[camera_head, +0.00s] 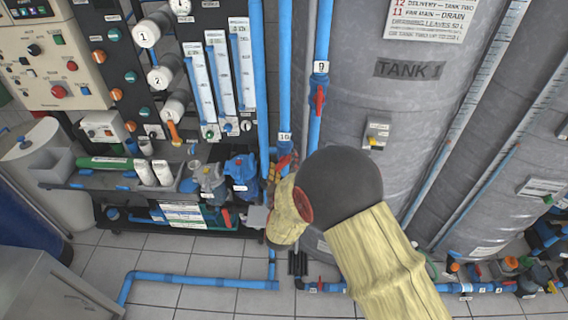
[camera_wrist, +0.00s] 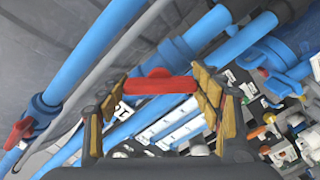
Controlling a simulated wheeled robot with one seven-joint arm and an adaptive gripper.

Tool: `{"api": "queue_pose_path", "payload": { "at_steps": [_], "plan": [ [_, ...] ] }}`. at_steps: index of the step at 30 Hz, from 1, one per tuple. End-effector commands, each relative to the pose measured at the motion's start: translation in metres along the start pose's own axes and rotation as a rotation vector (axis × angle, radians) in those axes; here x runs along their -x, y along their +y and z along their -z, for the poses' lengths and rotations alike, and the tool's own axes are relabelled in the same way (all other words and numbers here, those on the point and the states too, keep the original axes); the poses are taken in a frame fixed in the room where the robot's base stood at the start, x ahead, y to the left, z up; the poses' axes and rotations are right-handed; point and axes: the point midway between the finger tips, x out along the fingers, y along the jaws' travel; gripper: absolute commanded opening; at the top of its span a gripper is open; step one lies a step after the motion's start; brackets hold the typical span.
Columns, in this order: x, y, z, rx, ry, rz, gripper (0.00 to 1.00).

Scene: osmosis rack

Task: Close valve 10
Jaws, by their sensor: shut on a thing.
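Valve 10 is on a blue vertical pipe, under a white label reading 10 (camera_head: 285,137) in the head view. My gripper (camera_head: 282,168) is at this valve, just below the label, and my arm partly covers it. In the wrist view a red handle (camera_wrist: 160,86) spans the space between the two fingers of my gripper (camera_wrist: 157,92), which are shut on its ends. The handle lies at an angle to the blue pipe behind it. The valve body is mostly hidden.
A second red handle (camera_head: 319,99) sits below label 9 on the pipe just right; a red handle also shows at the wrist view's left (camera_wrist: 20,131). The grey tank (camera_head: 410,110) stands close on the right. A pump bench (camera_head: 130,188) and panel with flow tubes are left.

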Motion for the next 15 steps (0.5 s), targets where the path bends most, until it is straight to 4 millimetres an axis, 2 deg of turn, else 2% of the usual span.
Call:
{"api": "queue_pose_path", "payload": {
  "at_steps": [6, 15],
  "plan": [
    [0.0002, -0.0005, -0.0001, 0.000, 0.000, 0.001, 0.39],
    [0.0001, -0.0010, -0.0002, -0.040, 0.001, 0.000, 0.39]
  ]
}}
